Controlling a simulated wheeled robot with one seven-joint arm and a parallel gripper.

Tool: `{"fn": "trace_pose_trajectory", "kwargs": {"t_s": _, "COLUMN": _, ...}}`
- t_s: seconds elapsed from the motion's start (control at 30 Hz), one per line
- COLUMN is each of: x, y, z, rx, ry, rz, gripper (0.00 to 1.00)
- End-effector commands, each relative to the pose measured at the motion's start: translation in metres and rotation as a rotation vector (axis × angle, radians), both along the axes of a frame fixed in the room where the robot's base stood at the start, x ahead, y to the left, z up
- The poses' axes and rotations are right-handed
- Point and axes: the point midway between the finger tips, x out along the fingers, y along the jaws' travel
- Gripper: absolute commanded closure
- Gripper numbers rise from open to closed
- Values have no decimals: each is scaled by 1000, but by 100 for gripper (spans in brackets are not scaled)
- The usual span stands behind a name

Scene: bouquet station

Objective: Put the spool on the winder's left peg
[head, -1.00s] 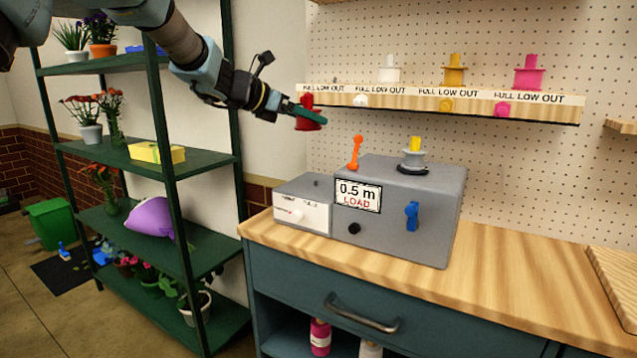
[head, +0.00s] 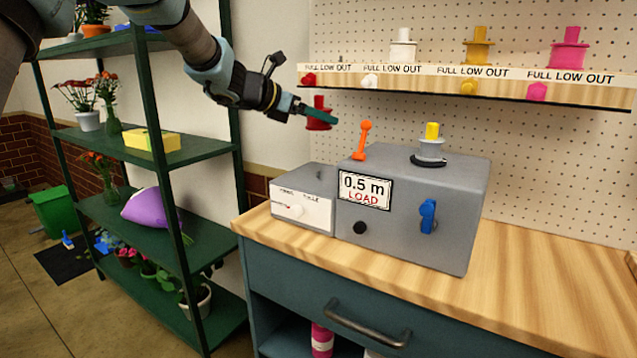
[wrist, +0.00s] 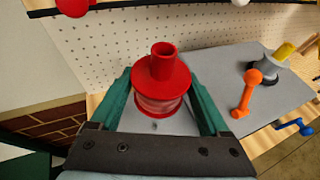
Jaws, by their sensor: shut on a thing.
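My gripper (head: 318,112) is shut on a red spool (head: 319,121), its teal fingers on either side of it. In the wrist view the spool (wrist: 162,85) is upright between the fingers. The grey winder (head: 400,240) stands on the bench, with a lower box (head: 302,212) at its left. The spool hangs in the air above this lower box, apart from it. A small dark spot (head: 319,178) on the lower box's top may be the left peg; it is too small to tell. A grey spool with a yellow core (head: 431,149) sits on the winder's taller right part.
An orange lever (head: 363,140) rises from the winder, just right of the held spool. A wall shelf (head: 420,76) with white, yellow and pink spools runs above. A green plant rack (head: 160,130) stands at the left. The wooden bench top (head: 540,260) is clear at right.

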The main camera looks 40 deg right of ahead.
Motion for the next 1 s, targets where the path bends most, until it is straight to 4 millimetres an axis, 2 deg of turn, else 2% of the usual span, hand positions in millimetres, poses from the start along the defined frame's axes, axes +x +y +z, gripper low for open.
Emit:
{"fn": "trace_pose_trajectory", "kwargs": {"t_s": 0.03, "x": 0, "y": 0, "z": -10, "rx": 0, "ry": 2, "rz": 1, "gripper": 79}}
{"fn": "trace_pose_trajectory", "kwargs": {"t_s": 0.23, "x": 0, "y": 0, "z": -30, "rx": 0, "ry": 2, "rz": 1, "gripper": 79}}
{"fn": "trace_pose_trajectory", "kwargs": {"t_s": 0.5, "x": 0, "y": 0, "z": -75, "rx": 0, "ry": 3, "rz": 1, "gripper": 79}}
{"fn": "trace_pose_trajectory", "kwargs": {"t_s": 0.67, "x": 0, "y": 0, "z": -90, "rx": -1, "ry": 2, "rz": 1, "gripper": 79}}
{"fn": "trace_pose_trajectory", "kwargs": {"t_s": 0.87, "x": 0, "y": 0, "z": -117, "rx": 0, "ry": 2, "rz": 1, "gripper": 79}}
{"fn": "trace_pose_trajectory", "kwargs": {"t_s": 1.0, "x": 0, "y": 0, "z": -122, "rx": -2, "ry": -1, "rz": 1, "gripper": 79}}
